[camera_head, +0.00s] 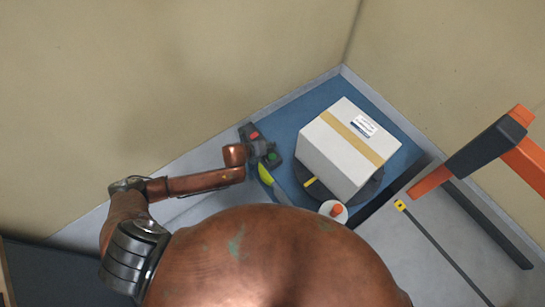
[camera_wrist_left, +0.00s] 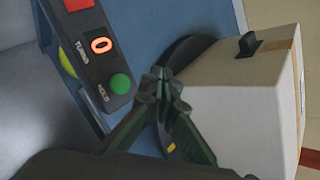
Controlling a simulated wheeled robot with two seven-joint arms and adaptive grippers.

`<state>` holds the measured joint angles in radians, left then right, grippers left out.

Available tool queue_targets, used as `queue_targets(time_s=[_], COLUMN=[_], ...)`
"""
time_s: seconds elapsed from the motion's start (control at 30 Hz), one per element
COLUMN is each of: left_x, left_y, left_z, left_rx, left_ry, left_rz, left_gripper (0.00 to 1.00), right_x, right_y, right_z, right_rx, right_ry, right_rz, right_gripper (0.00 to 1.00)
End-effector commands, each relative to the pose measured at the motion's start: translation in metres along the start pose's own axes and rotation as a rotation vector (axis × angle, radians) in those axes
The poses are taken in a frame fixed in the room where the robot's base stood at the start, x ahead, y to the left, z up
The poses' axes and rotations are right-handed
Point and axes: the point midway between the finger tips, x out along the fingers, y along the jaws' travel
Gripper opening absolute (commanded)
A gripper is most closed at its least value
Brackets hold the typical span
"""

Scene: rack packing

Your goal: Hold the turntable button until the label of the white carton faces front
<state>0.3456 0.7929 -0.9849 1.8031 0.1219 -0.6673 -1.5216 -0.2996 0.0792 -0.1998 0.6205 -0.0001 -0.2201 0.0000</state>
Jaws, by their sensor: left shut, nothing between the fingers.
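The white carton (camera_head: 330,150) sits on the dark round turntable (camera_head: 374,190), with a tan tape strip across its top. A small white and blue label (camera_head: 363,125) shows on top, toward the far edge; no label shows on the carton side in the left wrist view (camera_wrist_left: 235,115). The control box (camera_wrist_left: 88,45) has a red button (camera_wrist_left: 78,4), a display reading 0 and a green button (camera_wrist_left: 120,84) marked HOLD. My left gripper (camera_wrist_left: 165,80) is shut and empty. In that view its tips appear beside the green button, between it and the carton; contact cannot be told.
A yellow-green object (camera_head: 265,173) lies by the control box. A white round container with an orange top (camera_head: 335,210) stands in front of the turntable. An orange and black frame (camera_head: 485,150) stands at right.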

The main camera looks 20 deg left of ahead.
Motion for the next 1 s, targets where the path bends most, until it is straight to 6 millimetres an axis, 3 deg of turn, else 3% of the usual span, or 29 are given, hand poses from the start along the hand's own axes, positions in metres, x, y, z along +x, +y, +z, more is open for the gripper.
queue_targets(time_s=[0.43,0.67,1.0], left_x=[0.041,0.053,0.053], left_y=[0.030,0.038,0.039], left_z=[-0.031,-0.038,-0.039], left_rx=[-0.002,-0.001,-0.001], left_ry=[0.004,0.001,0.000], left_rz=[0.001,0.000,0.000], left_gripper=[0.00,0.00,0.00], right_x=[0.061,0.066,0.066], right_y=[-0.004,-0.004,-0.004], right_z=[0.021,0.024,0.023], right_rx=[0.000,-0.001,-0.001], right_ry=[-0.028,-0.031,-0.030], right_rz=[-0.004,-0.004,-0.004], right_gripper=[0.40,0.40,0.40])
